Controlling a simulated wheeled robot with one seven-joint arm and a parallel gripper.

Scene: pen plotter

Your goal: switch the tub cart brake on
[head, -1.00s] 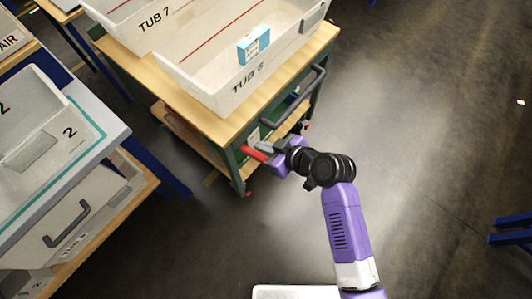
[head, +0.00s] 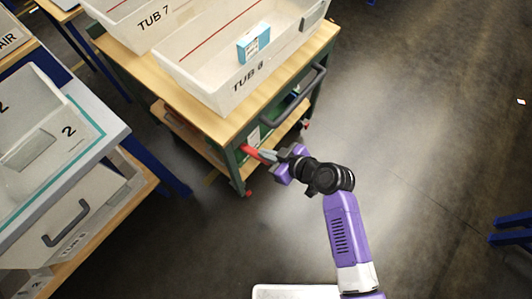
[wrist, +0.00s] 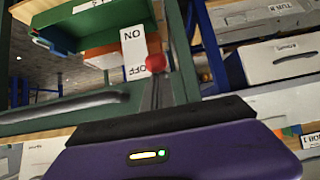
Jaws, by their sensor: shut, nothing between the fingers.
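The tub cart (head: 228,125) has a wooden top and green frame, and bears TUB 7 and TUB 6. Its red brake lever (head: 248,150) sticks out near the front corner. In the wrist view the lever's red end (wrist: 155,63) shows beside the OFF word of a white ON/OFF plate (wrist: 133,45), whose lettering is upside down. My gripper (head: 266,155) is shut and empty, with its grey fingers right at the lever. In the wrist view the fingers (wrist: 156,92) point at the red end; whether they touch it I cannot tell.
A dark push handle (head: 296,100) runs along the cart's side above the lever. A blue and white box (head: 253,43) lies in TUB 6 (head: 205,90). A shelf with tubs (head: 100,160) stands at the left. The floor on the right is mostly clear.

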